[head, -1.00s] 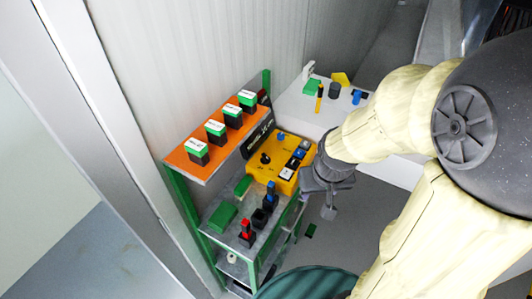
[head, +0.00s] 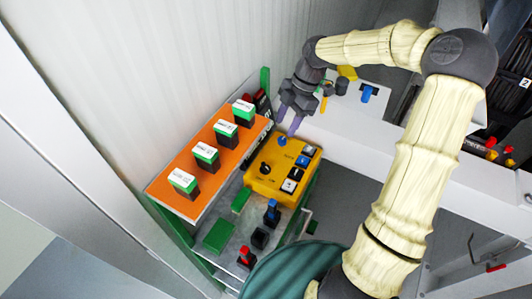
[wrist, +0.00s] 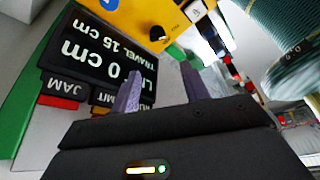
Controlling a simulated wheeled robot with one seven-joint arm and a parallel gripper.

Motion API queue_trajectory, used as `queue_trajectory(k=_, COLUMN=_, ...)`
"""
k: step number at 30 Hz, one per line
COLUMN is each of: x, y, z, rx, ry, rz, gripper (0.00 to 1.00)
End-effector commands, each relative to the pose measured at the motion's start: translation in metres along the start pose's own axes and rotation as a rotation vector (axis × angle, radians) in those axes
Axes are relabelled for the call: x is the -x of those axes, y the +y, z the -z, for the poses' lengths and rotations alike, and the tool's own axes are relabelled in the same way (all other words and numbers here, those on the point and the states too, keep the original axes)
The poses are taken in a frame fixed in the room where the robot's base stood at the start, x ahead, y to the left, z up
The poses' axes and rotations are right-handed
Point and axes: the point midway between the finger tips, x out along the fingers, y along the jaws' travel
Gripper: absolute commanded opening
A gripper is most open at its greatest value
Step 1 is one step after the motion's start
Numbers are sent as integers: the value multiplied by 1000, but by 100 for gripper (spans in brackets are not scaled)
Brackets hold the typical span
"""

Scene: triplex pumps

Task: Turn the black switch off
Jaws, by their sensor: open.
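A yellow control box (head: 262,187) sits on a green-framed stand. A black rotary switch (head: 265,168) stands on the left part of its top; its exact setting is too small to read. The switch also shows in the wrist view (wrist: 157,32), near the top, with the yellow box (wrist: 122,14) around it. My gripper (head: 288,126) is above the far end of the box, beyond the switch and apart from it. Its two purple fingers are spread and empty, and they also show in the wrist view (wrist: 160,70).
The box also carries a blue button (head: 283,141) and several small switches at right. An orange shelf (head: 190,202) with several green-and-black blocks stands at left. A black display (wrist: 92,58) is close beside my fingers. Red (head: 246,257) and blue (head: 272,212) levers stand nearer.

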Motion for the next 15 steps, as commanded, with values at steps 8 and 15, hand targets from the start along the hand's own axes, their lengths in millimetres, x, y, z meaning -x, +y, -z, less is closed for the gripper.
queue_trajectory(k=8, x=4, y=3, z=-3, rx=48, ry=14, rz=-8, gripper=45)
queue_trajectory(k=15, x=-1, y=2, z=-2, rx=47, ry=14, rz=-6, gripper=45)
